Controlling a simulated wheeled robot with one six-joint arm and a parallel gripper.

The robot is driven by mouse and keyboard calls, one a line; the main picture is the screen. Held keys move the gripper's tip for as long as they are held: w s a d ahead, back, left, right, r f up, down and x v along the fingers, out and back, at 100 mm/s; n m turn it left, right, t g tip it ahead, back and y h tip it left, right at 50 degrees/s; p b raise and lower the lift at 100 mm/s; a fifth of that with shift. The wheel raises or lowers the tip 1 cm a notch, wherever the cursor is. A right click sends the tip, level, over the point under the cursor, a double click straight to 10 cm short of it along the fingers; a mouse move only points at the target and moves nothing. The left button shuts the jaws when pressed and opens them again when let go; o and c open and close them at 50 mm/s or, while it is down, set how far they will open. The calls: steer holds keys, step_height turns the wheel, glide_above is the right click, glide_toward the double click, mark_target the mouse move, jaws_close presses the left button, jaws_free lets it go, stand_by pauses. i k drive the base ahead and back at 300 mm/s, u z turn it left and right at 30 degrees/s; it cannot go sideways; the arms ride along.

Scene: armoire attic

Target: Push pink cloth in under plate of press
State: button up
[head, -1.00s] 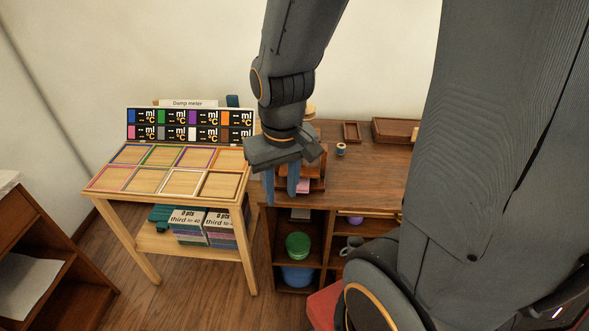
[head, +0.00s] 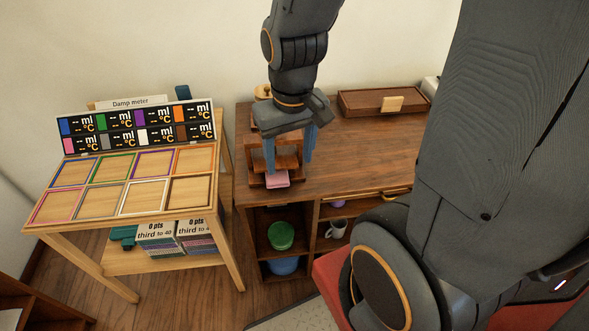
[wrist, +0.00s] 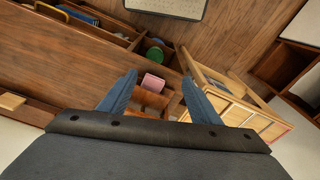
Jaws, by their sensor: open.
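The pink cloth (head: 277,179) is a small folded piece at the front of the wooden press (head: 288,158), near the left front edge of the brown desk. It also shows in the wrist view (wrist: 153,82), sticking out from the press. How far it reaches under the plate cannot be told. My gripper (head: 290,160) is open and empty, with its blue fingers pointing down on either side of the press in the head view. In the wrist view the fingers (wrist: 160,92) spread to either side of the cloth and press. My gripper hides part of the press.
A pale table with coloured frames (head: 130,183) and a damp meter board (head: 137,125) stands left of the desk (head: 365,155). A wooden tray (head: 370,101) lies at the back right. Shelves below hold a green bowl (head: 281,235) and a mug (head: 337,228). The desk's middle is clear.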

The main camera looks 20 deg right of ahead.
mark_target(281, 179)
steer(key=z, duration=1.8)
steer(key=k, duration=0.7)
steer(key=u, duration=1.25)
